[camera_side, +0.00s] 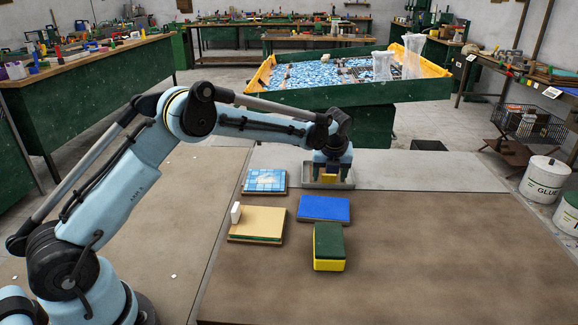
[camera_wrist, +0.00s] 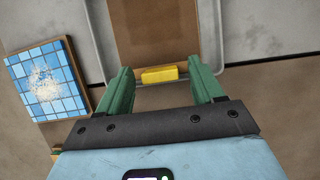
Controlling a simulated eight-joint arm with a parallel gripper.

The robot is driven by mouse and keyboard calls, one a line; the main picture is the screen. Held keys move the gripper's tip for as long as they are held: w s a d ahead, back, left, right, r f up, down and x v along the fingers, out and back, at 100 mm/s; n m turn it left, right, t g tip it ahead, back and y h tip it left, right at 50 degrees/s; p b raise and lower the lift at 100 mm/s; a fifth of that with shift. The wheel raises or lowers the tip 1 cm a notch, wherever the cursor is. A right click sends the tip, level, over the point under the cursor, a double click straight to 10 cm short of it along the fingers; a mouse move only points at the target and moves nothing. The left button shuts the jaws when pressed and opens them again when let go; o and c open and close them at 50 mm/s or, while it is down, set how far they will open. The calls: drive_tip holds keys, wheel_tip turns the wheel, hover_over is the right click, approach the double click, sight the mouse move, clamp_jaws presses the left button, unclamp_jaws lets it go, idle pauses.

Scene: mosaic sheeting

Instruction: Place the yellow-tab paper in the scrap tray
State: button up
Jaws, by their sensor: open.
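The scrap tray (camera_side: 308,183) is a shallow grey tray on the far part of the bench; its pale rim also shows in the wrist view (camera_wrist: 215,35). The paper is a brown sheet (camera_wrist: 155,30) in the wrist view, between the tray's side walls. Its yellow tab (camera_wrist: 160,75) lies between my fingers, with gaps on both sides. My gripper (camera_wrist: 160,68) has its two green fingers spread and holds nothing. In the side view my gripper (camera_side: 333,170) is down at the tray and hides much of the paper.
A blue mosaic tile panel (camera_side: 265,180) lies left of the tray. Nearer are a blue pad (camera_side: 323,208), a tan board (camera_side: 257,223) with a white block (camera_side: 236,212) on it, and a green-and-yellow sponge-like block (camera_side: 328,245). The bench at right is clear.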

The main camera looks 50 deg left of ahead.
drive_tip(key=s+d+r+n+t+h, duration=0.1)
drive_tip(key=s+d+r+n, duration=0.1)
drive_tip(key=s+r+n, duration=0.45)
drive_tip(key=s+d+r+n, duration=0.15)
drive_tip(key=s+r, duration=0.25)
drive_tip(key=r, duration=0.5)
drive_tip(key=s+d+f+n+t+h, duration=0.1)
drive_tip(key=s+f+n, duration=0.1)
drive_tip(key=s+n, duration=0.7)
drive_tip(key=s+d+f+n+t+h, duration=0.1)
drive_tip(key=s+f+n+t, duration=0.1)
drive_tip(key=s+n, duration=0.8)
drive_tip(key=shift+s+d+f, duration=0.25)
drive_tip(key=shift+s+f, duration=0.05)
drive_tip(key=shift+f, duration=0.45)
